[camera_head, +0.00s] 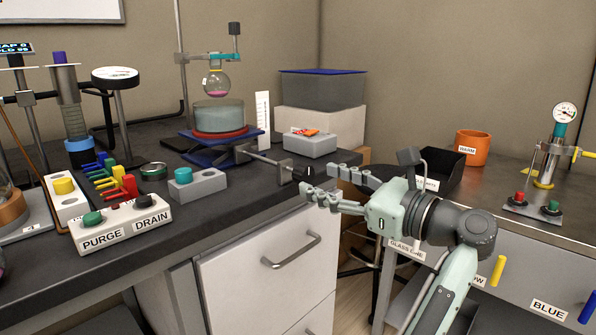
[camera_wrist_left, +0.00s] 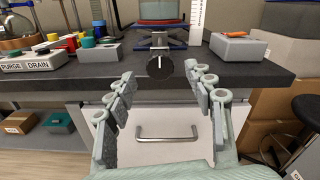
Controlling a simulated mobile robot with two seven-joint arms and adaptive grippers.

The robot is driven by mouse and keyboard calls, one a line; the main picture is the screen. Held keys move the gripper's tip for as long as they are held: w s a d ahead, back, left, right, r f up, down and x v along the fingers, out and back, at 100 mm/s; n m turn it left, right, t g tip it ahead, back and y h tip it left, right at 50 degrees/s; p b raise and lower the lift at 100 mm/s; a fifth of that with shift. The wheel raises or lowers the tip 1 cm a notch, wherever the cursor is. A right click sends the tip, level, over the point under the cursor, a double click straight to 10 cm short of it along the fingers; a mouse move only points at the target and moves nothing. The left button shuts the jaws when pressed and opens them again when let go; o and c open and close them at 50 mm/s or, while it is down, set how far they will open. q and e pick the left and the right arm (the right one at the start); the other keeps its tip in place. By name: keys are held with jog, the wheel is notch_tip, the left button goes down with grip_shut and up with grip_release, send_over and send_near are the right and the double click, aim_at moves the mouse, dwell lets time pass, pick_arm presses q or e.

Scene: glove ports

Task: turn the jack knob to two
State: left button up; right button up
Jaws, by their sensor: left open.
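The jack knob (camera_head: 304,173) is black and round, at the end of a rod from the blue lab jack (camera_head: 207,150). In the left wrist view the knob (camera_wrist_left: 159,67) faces me with a near-upright white pointer line. A white scale (camera_head: 263,120) stands beside the jack; its numbers are too small to read. My left gripper (camera_head: 320,182) is open, its fingers pointing at the knob. In the left wrist view the knob lies ahead, between and beyond the fingertips (camera_wrist_left: 160,76), seemingly untouched. My right gripper is not in view.
A round flask (camera_head: 216,83) hangs over a bath (camera_head: 218,116) on the jack. A grey box (camera_head: 310,144) stands right of the scale. The PURGE/DRAIN button box (camera_head: 121,226) is at left. A drawer handle (camera_head: 291,252) juts out below the counter edge.

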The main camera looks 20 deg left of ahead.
aim_at(309, 176)
pick_arm(q)
jog(key=x, duration=0.4)
jog(key=shift+a, duration=0.1)
jog(key=shift+w+a, duration=0.2)
jog(key=shift+a, duration=0.5)
jog(key=c, duration=1.2)
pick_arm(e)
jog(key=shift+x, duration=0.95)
pick_arm(q)
jog(key=shift+o, duration=0.2)
jog(key=shift+p, duration=0.4)
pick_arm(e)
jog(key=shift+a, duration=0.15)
pick_arm(q)
jog(key=shift+r+m, duration=0.1)
jog(key=shift+m, duration=0.4)
jog(key=m+p, duration=0.3)
jog(key=m, duration=0.1)
jog(key=shift+w+m, duration=0.1)
jog(key=shift+m, duration=0.2)
jog(key=shift+m+p, duration=0.5)
jog(key=shift+m, duration=0.2)
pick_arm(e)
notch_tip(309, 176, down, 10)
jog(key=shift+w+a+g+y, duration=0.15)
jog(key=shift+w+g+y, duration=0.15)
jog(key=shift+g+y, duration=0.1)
